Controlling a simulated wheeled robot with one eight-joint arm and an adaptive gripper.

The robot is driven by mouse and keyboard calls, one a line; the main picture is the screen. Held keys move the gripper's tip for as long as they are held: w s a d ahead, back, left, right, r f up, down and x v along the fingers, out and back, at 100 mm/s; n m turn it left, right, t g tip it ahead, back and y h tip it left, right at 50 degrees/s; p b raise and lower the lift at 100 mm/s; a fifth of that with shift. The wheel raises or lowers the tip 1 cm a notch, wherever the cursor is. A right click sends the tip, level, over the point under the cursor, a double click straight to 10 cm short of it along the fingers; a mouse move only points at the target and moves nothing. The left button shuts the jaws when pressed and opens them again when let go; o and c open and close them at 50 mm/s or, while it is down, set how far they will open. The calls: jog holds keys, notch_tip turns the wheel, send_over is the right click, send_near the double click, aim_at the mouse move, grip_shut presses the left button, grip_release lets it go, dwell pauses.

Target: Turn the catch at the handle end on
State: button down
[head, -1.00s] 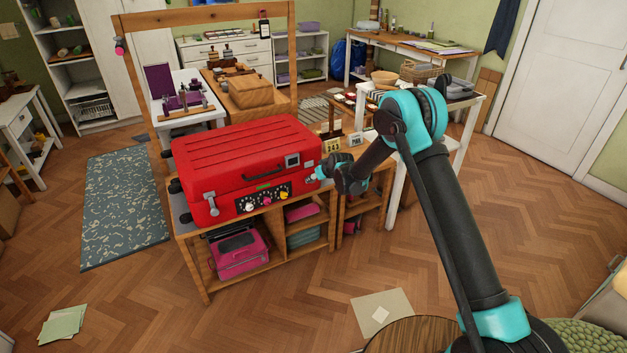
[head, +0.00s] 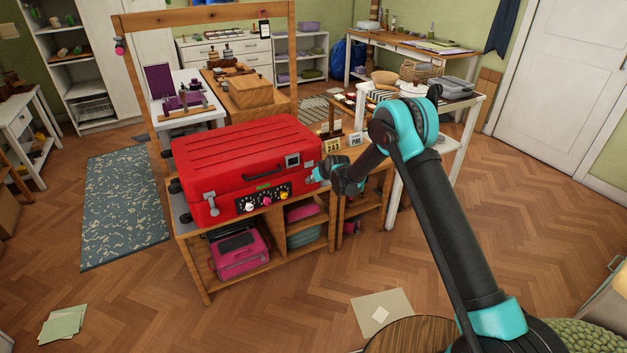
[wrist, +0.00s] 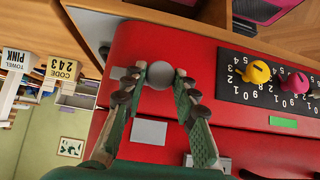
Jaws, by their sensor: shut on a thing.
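The red case (head: 240,155) lies shut on a wooden bench, its front towards me. A latch (head: 211,203) shows at the left of its front. At the right end, my gripper (head: 316,174) is at the front corner and hides most of the catch there. In the wrist view my gripper (wrist: 160,80) has its fingertips on both sides of the grey round end of the catch (wrist: 160,74), shut on it. A square metal plate (wrist: 149,132) lies on the red face beside it; it also shows in the head view (head: 292,161).
A black panel with white, pink and yellow dials (head: 264,200) is on the case front, left of my gripper. Small signs (head: 333,145) reading 243 and PINK stand behind. The bench (head: 190,238) holds pink things below.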

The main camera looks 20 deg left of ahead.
dwell(0.3)
jog(key=shift+s+a+f+n+t+h, duration=0.2)
jog(key=shift+n+t+h, duration=0.65)
jog(key=shift+n+t, duration=0.9)
jog(key=shift+s+a+f+n+t+h, duration=0.25)
jog(key=shift+n+t+h, duration=0.8)
jog(key=shift+t, duration=1.25)
jog(key=shift+s+a+f+n+t+h, duration=0.25)
jog(key=shift+n+t+h, duration=0.45)
jog(key=shift+n+t, duration=1.15)
jog(key=shift+w+d+t, duration=0.1)
jog(key=shift+d+t, duration=0.1)
jog(key=shift+t, duration=0.2)
jog(key=c, duration=1.2)
grip_release()
